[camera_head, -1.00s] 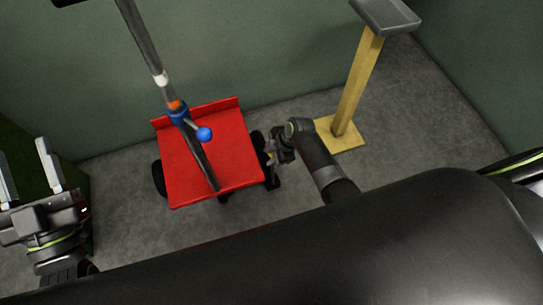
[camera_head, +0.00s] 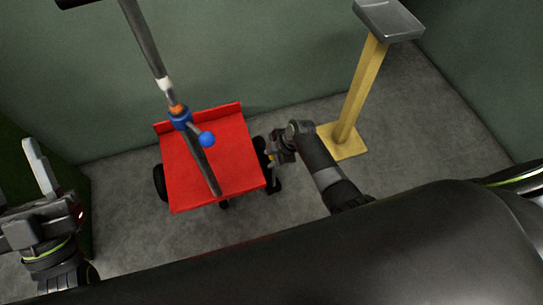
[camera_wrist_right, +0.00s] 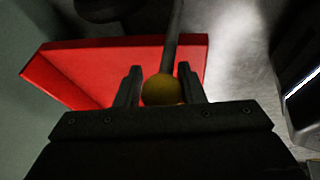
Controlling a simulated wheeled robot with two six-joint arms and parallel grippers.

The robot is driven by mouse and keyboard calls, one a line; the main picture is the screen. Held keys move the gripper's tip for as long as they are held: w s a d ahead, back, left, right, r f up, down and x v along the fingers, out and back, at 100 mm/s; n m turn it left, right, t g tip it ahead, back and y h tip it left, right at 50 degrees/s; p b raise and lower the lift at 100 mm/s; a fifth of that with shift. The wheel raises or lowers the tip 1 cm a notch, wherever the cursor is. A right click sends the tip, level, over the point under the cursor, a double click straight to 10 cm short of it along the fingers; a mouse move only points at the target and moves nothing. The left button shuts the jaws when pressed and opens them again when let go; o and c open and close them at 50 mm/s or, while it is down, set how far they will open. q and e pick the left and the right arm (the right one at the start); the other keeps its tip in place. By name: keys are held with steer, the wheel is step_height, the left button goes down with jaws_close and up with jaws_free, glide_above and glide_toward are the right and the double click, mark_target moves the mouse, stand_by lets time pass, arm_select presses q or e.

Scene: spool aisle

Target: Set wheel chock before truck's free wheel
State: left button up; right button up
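The truck (camera_head: 205,170) is a red platform with dark wheels and a long dark handle bar rising from it. A dark wheel (camera_head: 159,183) shows at its left side; the right wheel (camera_head: 261,150) is partly hidden. My right gripper (camera_head: 271,158) is low beside the truck's right side. In the right wrist view its fingers (camera_wrist_right: 158,85) sit either side of a yellow ball knob (camera_wrist_right: 162,90) that fills the gap. The dark piece below the gripper, likely the wheel chock (camera_head: 275,187), is mostly hidden. My left gripper (camera_head: 18,172) is empty at the left edge, partly cut off.
A blue ball knob (camera_head: 207,140) sits on the truck's handle bar. A yellow post (camera_head: 360,92) with a grey top plate and a yellow base stands right of my right gripper. Green walls (camera_head: 260,50) close the back. Grey floor (camera_head: 420,145) is clear at right.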

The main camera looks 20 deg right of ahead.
steer(key=o, duration=0.4)
